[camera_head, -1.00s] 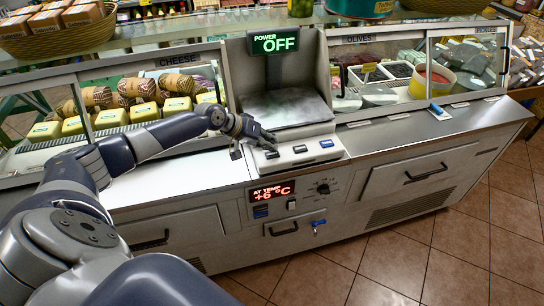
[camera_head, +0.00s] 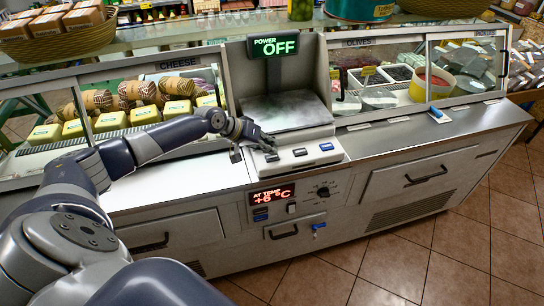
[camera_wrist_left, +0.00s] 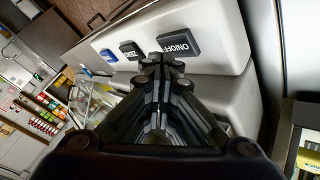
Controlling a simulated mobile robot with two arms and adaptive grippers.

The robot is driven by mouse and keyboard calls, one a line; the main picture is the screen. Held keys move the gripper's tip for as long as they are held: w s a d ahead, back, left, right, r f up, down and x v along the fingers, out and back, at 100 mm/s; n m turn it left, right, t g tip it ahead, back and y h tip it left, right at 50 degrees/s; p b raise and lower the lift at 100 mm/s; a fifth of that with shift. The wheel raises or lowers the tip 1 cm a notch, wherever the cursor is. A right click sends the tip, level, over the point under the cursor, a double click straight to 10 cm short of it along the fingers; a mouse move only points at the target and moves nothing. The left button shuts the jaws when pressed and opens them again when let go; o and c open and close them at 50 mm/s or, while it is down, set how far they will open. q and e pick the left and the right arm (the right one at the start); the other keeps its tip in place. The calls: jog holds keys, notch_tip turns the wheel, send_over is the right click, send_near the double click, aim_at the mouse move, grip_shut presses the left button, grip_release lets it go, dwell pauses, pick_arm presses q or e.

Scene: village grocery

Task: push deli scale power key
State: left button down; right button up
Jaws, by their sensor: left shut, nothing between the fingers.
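The deli scale (camera_head: 290,108) stands in the counter between the two glass cases. Its raised display (camera_head: 274,46) reads "POWER OFF" in green. The front panel has a dark ON/OFF key (camera_head: 272,158), a dark ZERO key (camera_head: 300,152) and a blue key (camera_head: 326,146). My left gripper (camera_head: 268,144) is shut and empty, over the left end of the panel just behind the ON/OFF key. In the left wrist view the fingertips (camera_wrist_left: 162,62) are at the near edge of the ON/OFF key (camera_wrist_left: 178,43). I cannot tell whether they touch. My right gripper is not in view.
The cheese case (camera_head: 140,98) is left of the scale and the olives and pickles case (camera_head: 415,75) right. A red temperature readout (camera_head: 272,196) is below, on the counter front. The steel ledge (camera_head: 425,125) to the right is mostly clear.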

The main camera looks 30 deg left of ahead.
pick_arm(q)
jog(key=shift+f, duration=0.1)
jog(key=shift+f, duration=0.35)
dwell(0.6)
jog(key=shift+r+p, duration=0.35)
jog(key=shift+r, duration=0.1)
notch_tip(320, 180, up, 6)
jog(key=p, duration=0.5)
jog(key=shift+p, duration=0.3)
dwell(0.3)
